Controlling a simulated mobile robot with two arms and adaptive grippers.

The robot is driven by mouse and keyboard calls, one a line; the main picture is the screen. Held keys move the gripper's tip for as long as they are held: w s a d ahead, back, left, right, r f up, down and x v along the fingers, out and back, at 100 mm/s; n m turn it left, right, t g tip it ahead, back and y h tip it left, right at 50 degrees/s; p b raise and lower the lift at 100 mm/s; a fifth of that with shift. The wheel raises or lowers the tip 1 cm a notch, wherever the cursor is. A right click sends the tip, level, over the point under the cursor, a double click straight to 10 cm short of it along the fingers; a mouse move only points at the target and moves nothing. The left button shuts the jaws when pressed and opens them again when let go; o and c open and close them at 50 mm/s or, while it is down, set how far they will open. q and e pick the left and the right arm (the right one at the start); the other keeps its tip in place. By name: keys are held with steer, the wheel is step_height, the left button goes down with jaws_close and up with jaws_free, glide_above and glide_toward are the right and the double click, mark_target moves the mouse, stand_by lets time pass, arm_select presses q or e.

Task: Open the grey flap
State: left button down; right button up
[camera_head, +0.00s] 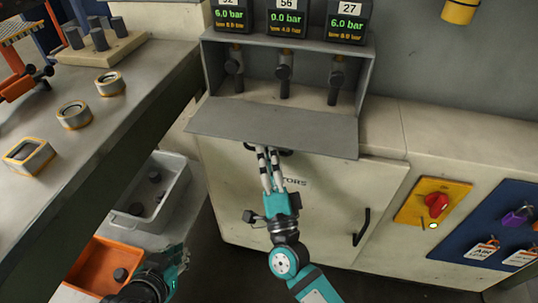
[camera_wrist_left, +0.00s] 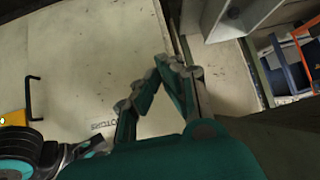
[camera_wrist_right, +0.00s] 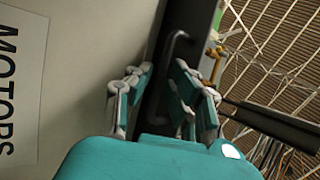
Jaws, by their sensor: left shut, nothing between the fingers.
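The grey flap (camera_head: 270,127) slopes outward from the lower edge of a grey box (camera_head: 372,70). The box front is open, and several dark valve levers (camera_head: 284,75) show inside. A dark handle (camera_head: 285,151) shows below the flap's front edge; a dark bar handle also shows in the right wrist view (camera_wrist_right: 172,50). My right gripper (camera_head: 268,155) is at this handle, with its fingers apart in the right wrist view (camera_wrist_right: 158,80). I cannot tell whether they touch it. My left gripper (camera_wrist_left: 160,75) is shut and empty, low at the left, away from the flap.
Below the flap is a cream cabinet door (camera_head: 330,195) with a black handle (camera_head: 362,227). A red knob (camera_head: 436,204) on a yellow plate is to the right. A workbench (camera_head: 130,110), a grey bin (camera_head: 180,195) and an orange bin (camera_head: 88,262) crowd the left.

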mark_target(268, 141)
jaws_close()
arm_select(q)
steer(key=shift+r, duration=0.1)
